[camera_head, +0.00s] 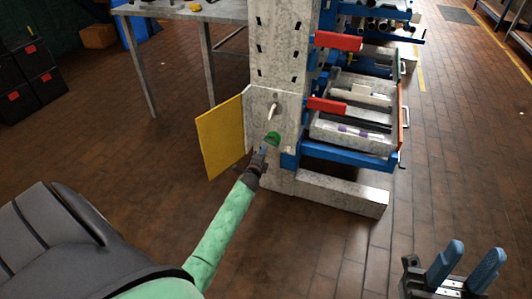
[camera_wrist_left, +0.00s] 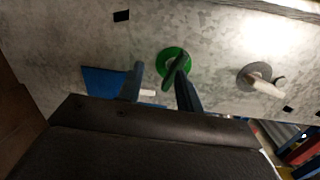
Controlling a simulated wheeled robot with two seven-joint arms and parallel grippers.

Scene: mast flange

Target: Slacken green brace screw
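The green brace screw (camera_head: 272,138) is on the pale post, below a white-handled fitting. In the left wrist view it is a green disc (camera_wrist_left: 163,58) with a dark green bar across it. My left gripper (camera_head: 262,152) is close to the screw, reaching from below. In the left wrist view its two blue fingers (camera_wrist_left: 159,88) are apart with nothing held. The right-hand finger overlaps or lies just below the bar; I cannot tell whether they touch. My right gripper (camera_head: 466,262) is open and empty at the lower right, far from the post.
The white-handled fitting (camera_head: 273,107) sticks out above the screw and also shows in the wrist view (camera_wrist_left: 262,84). A yellow panel (camera_head: 221,137) stands left of the post. Blue-framed racks with red parts (camera_head: 328,105) are on the right. A concrete-like foot (camera_head: 342,196) extends along the floor.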

